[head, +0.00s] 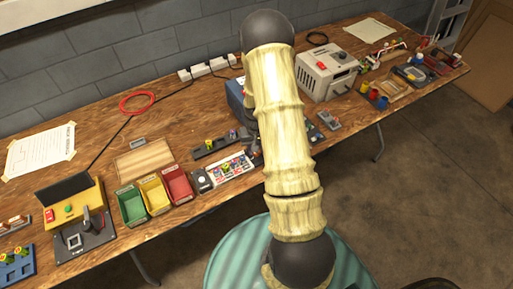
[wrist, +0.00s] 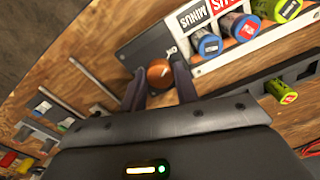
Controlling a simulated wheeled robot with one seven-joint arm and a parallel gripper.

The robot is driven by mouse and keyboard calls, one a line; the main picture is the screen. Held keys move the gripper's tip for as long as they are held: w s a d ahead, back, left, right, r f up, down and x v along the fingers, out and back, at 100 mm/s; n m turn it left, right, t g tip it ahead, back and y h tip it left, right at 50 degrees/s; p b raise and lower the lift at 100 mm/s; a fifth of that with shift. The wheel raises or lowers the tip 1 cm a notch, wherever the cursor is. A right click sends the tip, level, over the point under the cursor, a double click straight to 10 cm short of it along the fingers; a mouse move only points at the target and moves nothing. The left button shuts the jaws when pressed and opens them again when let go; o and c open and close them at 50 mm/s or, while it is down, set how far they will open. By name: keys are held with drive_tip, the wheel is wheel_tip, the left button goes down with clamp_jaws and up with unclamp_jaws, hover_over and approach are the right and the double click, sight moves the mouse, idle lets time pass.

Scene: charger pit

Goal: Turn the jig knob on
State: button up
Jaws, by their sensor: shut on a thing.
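The jig knob (wrist: 159,72) is a round orange-brown knob with a pale pointer mark, on the dark jig plate (wrist: 150,50) in the wrist view. Upside-down lettering, probably OK, shows on the plate near it. My gripper (wrist: 160,84) has its two dark fingers on either side of the knob, shut on it. The pointer mark lies roughly across the picture, toward the right finger. In the head view my arm hides the knob, and the fingers cannot be made out.
Beside the jig is a white tray (wrist: 205,66) with MINUS and PLUS labels and coloured cells. A dark rack (wrist: 262,86) holds green cells. Green, yellow and red bins (head: 131,205) stand left on the wooden bench (head: 95,133). A grey box (head: 326,73) stands right of my arm.

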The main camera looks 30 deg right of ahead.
drive_tip(key=shift+w, duration=0.1)
idle(0.3)
drive_tip(key=o, duration=1)
drive_tip(key=shift+c, duration=0.2)
drive_tip(key=shift+r, duration=0.1)
wheel_tip(320, 180, up, 17)
drive_tip(key=shift+b, duration=0.3)
drive_tip(key=shift+r, duration=0.15)
